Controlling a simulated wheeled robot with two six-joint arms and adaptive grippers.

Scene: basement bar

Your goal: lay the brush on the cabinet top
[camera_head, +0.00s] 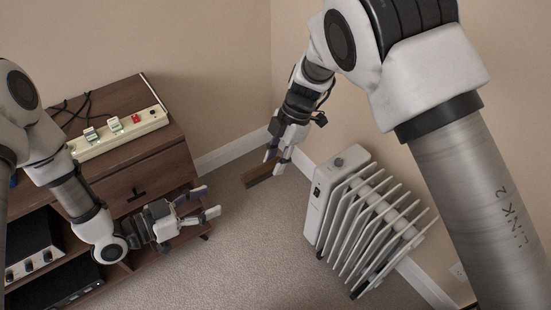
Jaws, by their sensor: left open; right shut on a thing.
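The brush (256,174) is a small brown block-like piece at the tips of my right gripper (274,163). My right gripper is shut on it and holds it in the air, right of the cabinet and left of the radiator. Part of the brush is hidden by the fingers. The cabinet top (112,97) is dark brown wood at the left. My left gripper (209,203) is open and empty, in front of the cabinet's drawer face and lower right of the top.
A white power strip (120,134) with plugs and black cables lies on the cabinet top. A white radiator (335,195) stands on the carpet at the right, by the wall. Audio units (30,250) sit in the cabinet's open shelves. Carpet between cabinet and radiator is clear.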

